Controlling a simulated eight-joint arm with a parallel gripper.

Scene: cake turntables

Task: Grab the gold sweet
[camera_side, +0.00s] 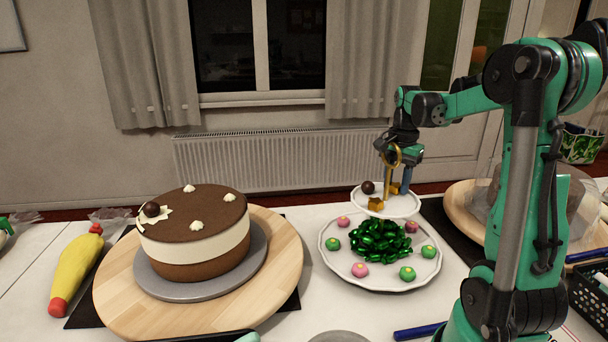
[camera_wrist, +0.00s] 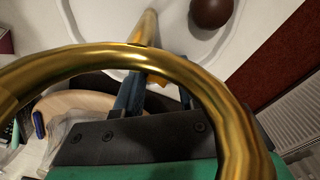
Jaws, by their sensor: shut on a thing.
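My gripper (camera_side: 397,188) points down over the small upper plate (camera_side: 408,205) of a two-tier stand. It is shut on a gold sweet (camera_side: 394,188), just at or above the plate; contact with the plate cannot be told. In the wrist view a bit of the gold sweet (camera_wrist: 155,79) shows between the two fingers, mostly hidden by the ring handle. Another gold sweet (camera_side: 376,204) lies on the plate's front left. A dark chocolate ball (camera_side: 368,187) sits at the plate's back left and shows in the wrist view (camera_wrist: 210,12).
The stand's gold ring handle (camera_side: 397,156) rises beside my gripper and crosses the wrist view (camera_wrist: 90,57). The lower plate (camera_side: 327,262) holds pink and green sweets around a green pile (camera_side: 380,242). A cake (camera_side: 193,235) stands left on a wooden turntable (camera_side: 120,292).

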